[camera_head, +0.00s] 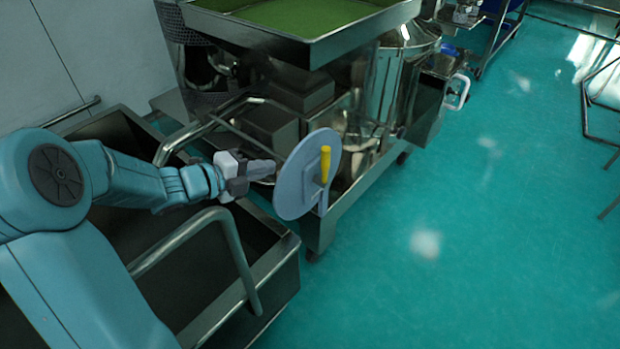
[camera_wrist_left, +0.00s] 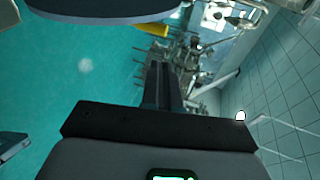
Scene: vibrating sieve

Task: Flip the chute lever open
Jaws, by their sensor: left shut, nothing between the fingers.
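A yellow lever handle (camera_head: 325,164) stands roughly upright on a round light-grey disc (camera_head: 295,178) at the side of the sieve machine. My left gripper (camera_head: 268,169) reaches in from the left. It is shut and empty, with its fingertips close to the disc's left edge; I cannot tell whether they touch it. The yellow handle is on the disc's side away from the gripper. In the left wrist view the disc's rim (camera_wrist_left: 105,14) crosses the top, with the yellow handle (camera_wrist_left: 154,29) beside it and the shut fingers (camera_wrist_left: 163,85) below. My right gripper is not in view.
The metal sieve machine (camera_head: 345,215) with a green-filled top tray (camera_head: 310,45) stands behind the disc. A dark metal bin (camera_head: 275,265) with a curved tube handle (camera_head: 232,245) lies under my left arm. The teal floor (camera_head: 450,220) at right is largely clear.

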